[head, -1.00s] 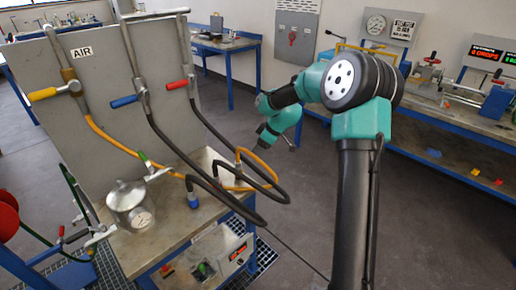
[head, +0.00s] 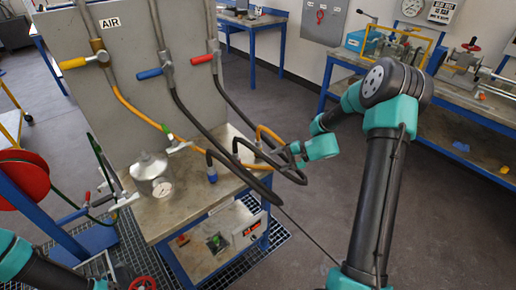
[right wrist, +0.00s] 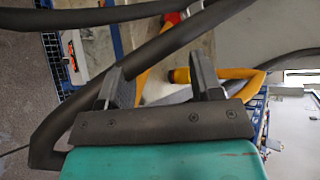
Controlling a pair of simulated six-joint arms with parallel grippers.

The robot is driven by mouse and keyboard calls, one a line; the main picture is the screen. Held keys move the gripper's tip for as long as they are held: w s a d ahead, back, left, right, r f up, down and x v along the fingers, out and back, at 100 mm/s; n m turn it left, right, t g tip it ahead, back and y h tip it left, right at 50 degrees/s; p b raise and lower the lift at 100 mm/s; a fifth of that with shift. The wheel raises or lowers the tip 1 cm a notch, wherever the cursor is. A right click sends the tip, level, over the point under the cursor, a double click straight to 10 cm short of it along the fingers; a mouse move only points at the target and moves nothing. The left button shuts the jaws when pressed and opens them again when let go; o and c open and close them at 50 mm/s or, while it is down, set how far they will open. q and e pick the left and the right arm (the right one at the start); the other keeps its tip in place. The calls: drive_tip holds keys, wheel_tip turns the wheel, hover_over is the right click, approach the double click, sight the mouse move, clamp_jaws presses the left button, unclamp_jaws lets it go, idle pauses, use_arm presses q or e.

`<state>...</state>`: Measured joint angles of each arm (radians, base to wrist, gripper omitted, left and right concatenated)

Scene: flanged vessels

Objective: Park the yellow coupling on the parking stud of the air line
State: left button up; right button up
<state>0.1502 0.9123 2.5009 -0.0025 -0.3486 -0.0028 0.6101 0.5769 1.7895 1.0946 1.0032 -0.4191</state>
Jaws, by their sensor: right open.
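The yellow air hose (head: 137,112) runs from the yellow-handled valve (head: 84,61) under the AIR label down to the bench. In the right wrist view a yellow coupling end (right wrist: 180,76) shows beyond my right jaw, with its yellow hose (right wrist: 243,76) bending off to the right. My right gripper (right wrist: 160,88) is open and empty; a black hose (right wrist: 150,62) crosses just past its jaws. In the head view it (head: 296,150) is at the hose loops by the bench's right edge. I cannot make out the parking stud. Only part of my left arm shows, at lower left.
A metal vessel with a gauge (head: 152,176) stands on the bench (head: 185,212). A blue coupling (head: 212,176) hangs on a black hose near it. Black hoses loop past the bench's right edge. A red reel (head: 22,176) is at left. The floor at right is open.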

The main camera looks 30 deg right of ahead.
sight(258, 147)
drive_tip(key=d+m+t+h, duration=0.2)
drive_tip(key=d+m+t, duration=0.1)
drive_tip(key=m, duration=0.6)
drive_tip(key=d+f+m+t+h, duration=0.1)
drive_tip(key=d+m+t, duration=0.2)
drive_tip(key=m+t, duration=0.3)
drive_tip(key=m, duration=0.4)
drive_tip(key=shift+w+f+h, duration=0.25)
drive_tip(key=shift+w+h, duration=0.05)
drive_tip(key=shift+h, duration=0.1)
drive_tip(key=x, duration=1.2)
drive_tip(key=shift+w+a+r, duration=0.1)
drive_tip(key=shift+r, duration=0.1)
drive_tip(key=shift+x, duration=2.6)
